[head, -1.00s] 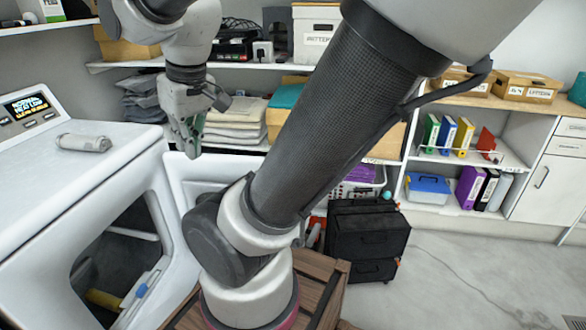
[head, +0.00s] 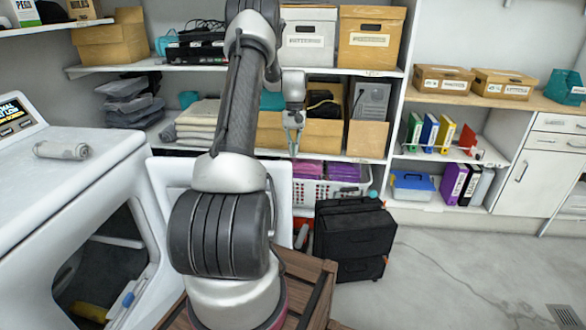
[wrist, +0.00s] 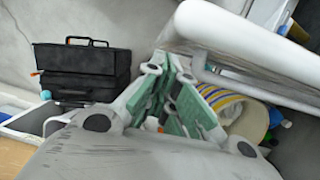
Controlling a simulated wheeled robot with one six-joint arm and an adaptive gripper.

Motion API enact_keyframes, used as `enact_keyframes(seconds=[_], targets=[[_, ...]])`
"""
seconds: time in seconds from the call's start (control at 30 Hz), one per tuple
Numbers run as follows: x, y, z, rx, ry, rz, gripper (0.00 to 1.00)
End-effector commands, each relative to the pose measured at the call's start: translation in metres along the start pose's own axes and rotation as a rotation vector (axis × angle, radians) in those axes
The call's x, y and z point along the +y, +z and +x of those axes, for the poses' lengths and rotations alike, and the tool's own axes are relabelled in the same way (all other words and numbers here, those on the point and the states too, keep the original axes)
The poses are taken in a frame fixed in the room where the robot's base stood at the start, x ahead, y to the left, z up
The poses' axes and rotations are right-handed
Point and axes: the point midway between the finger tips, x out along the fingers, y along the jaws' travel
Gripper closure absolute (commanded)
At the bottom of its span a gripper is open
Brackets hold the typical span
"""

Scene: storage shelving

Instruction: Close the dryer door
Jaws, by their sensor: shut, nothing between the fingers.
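The white dryer (head: 95,185) stands at the left with its round-cornered opening uncovered. Its white door (head: 168,182) is swung wide open and shows behind my arm, which hides its middle. My gripper (head: 293,143) is shut and empty, near the door's free right edge in the head view. In the wrist view my gripper (wrist: 172,98) has its green-padded fingers together, and the door's rounded edge (wrist: 235,32) runs close by at the upper right. I cannot tell whether they touch.
A black case (head: 352,240) stands on the floor right of the door; it also shows in the wrist view (wrist: 82,68). Shelves with boxes (head: 368,38) and a white basket (head: 318,188) lie behind. A rolled towel (head: 62,150) rests on the dryer. Floor at right is clear.

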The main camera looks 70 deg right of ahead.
Motion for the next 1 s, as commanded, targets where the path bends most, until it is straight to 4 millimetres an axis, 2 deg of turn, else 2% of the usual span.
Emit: enact_keyframes(seconds=[0.03,0.07,0.1,0.17,0.23,0.37,0.47,0.8,1.0], targets=[[0.003,-0.018,0.000,0.010,-0.002,0.005,1.00],[0.001,-0.026,-0.005,0.021,-0.001,0.003,1.00],[0.001,-0.035,-0.018,0.042,-0.001,0.003,1.00],[0.001,-0.042,-0.035,0.065,-0.001,0.003,1.00],[0.001,-0.043,-0.042,0.064,-0.001,0.003,1.00],[0.000,-0.038,-0.029,0.043,-0.001,0.003,1.00],[0.000,-0.038,-0.013,0.043,-0.001,0.003,1.00],[0.000,-0.042,0.059,0.043,0.000,0.002,1.00],[0.000,-0.015,0.067,0.046,0.000,0.002,1.00]])
